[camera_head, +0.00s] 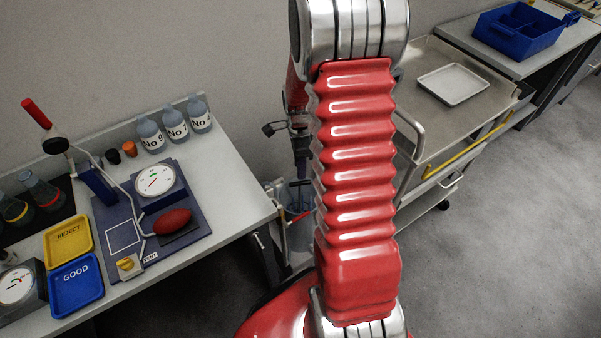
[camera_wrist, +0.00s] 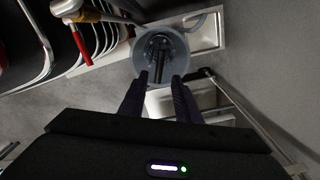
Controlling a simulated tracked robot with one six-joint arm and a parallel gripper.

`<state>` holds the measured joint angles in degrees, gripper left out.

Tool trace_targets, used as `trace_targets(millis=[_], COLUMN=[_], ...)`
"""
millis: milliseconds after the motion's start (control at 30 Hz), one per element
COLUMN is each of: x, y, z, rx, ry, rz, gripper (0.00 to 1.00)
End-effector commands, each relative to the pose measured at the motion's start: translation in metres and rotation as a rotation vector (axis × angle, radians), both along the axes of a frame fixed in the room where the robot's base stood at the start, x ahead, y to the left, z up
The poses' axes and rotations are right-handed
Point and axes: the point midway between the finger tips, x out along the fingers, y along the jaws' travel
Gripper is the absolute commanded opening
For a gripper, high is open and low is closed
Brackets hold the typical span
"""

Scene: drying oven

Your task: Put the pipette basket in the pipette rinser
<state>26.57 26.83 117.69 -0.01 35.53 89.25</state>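A round, grey translucent vessel (camera_wrist: 141,62), which looks like the pipette rinser, stands low in the wrist view. A dark item (camera_wrist: 159,52) is inside its opening; it may be the pipette basket, but I cannot make out its shape. My gripper (camera_wrist: 160,78) points toward the vessel, its two dark fingers apart with a gap between them. Nothing is clearly clamped in the gap. In the head view my gripper (camera_head: 301,168) hangs left of my red arm, above a partly hidden container (camera_head: 299,236) beside the bench. My arm hides much of this area.
The left bench (camera_head: 214,166) holds bottles, flasks, a gauge stand and yellow and blue trays. A steel cart (camera_head: 440,110) with a white tray (camera_head: 453,84) stands right of my arm. A blue bin (camera_head: 519,30) is at back right. The floor at right is clear.

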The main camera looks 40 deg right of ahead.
Motion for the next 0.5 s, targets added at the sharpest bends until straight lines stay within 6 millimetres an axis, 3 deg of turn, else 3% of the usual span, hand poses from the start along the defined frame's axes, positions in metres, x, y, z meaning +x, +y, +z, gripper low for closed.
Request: trace_targets(millis=[200, 500], x=[0.001, 0.0], y=[0.0, 0.0], z=[0.032, 0.046], rx=[-0.001, 0.0], ry=[-0.003, 0.0], rz=[0.0, 0.0], gripper=[0.3, 0.3])
